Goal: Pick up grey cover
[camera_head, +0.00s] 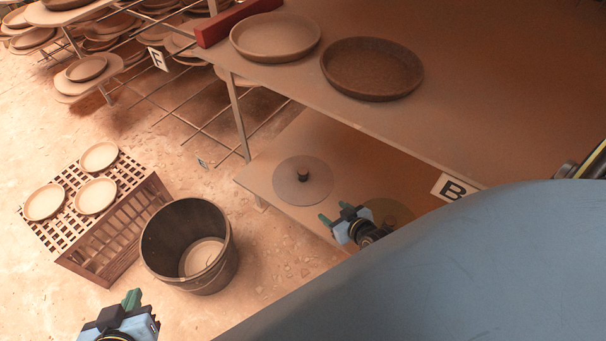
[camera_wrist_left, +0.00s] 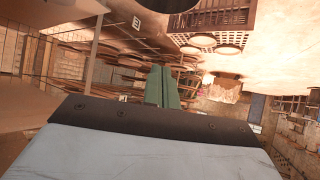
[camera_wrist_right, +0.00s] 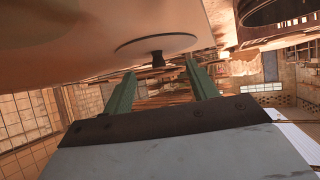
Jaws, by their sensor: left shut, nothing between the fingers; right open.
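The grey cover (camera_head: 287,189) is a flat round disc with a dark central knob. It lies on the lower shelf below the tabletop, left of a yellowish disc (camera_head: 402,211). My right gripper (camera_head: 335,213) is open and empty, just right of and nearer than the grey cover, apart from it. In the right wrist view the cover (camera_wrist_right: 180,41) appears upside down, its knob (camera_wrist_right: 157,60) between the open fingers (camera_wrist_right: 160,78) in the picture. My right gripper partly hides the yellowish disc. My left gripper (camera_head: 132,300) is shut and empty at the lower left, far from the cover.
A dark bucket (camera_head: 160,245) and a slatted crate (camera_head: 115,225) with several plates stand on the floor at left. Above the lower shelf, the tabletop (camera_head: 480,90) carries two round trays (camera_head: 371,68) and a red bar (camera_head: 236,20). A "B" label (camera_head: 452,188) marks its edge.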

